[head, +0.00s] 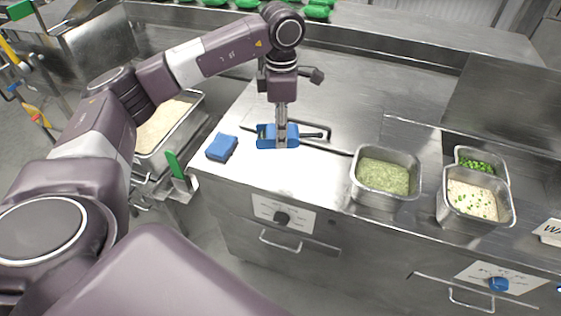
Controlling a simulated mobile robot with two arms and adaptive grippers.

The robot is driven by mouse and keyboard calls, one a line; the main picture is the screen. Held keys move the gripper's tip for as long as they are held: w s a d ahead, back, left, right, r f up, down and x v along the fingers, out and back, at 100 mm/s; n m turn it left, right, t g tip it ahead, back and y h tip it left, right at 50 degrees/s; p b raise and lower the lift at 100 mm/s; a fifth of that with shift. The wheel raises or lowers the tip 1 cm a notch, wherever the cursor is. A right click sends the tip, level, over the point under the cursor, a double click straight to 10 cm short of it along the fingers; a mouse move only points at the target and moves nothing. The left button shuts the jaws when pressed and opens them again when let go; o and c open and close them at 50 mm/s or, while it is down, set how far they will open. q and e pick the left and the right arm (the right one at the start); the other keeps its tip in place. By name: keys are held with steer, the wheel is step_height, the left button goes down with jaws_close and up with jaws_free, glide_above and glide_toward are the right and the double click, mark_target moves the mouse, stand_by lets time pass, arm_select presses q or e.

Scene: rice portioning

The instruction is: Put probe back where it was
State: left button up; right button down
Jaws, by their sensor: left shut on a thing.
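A blue device with a black rod-like part, which looks like the probe (265,137), lies on the steel counter near its front left. The black part reaches right from it, and a dark cable-like line curves around it. My left gripper (281,141) points straight down over the middle of the device and is shut on it. The fingers hide part of the blue body. The device appears to be at counter level; I cannot tell whether it touches the surface. My right gripper is not in view.
A blue block (221,147) lies left of the device. Steel pans of pale green food (357,180), green pieces (461,151) and rice-like food (443,211) stand at right. A large grain pan (193,121) is at left. The counter behind the device is mostly clear.

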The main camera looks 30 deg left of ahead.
mark_target(281, 172)
arm_select(q)
step_height(281, 172, down, 13)
steer(key=p, duration=0.3)
steer(key=o, duration=1.1)
steer(key=shift+o, duration=0.2)
steer(key=shift+r+b, duration=0.3)
steer(key=shift+r, duration=0.2)
step_height(281, 172, up, 10)
steer(key=b, duration=0.3)
steer(key=shift+r, duration=0.6)
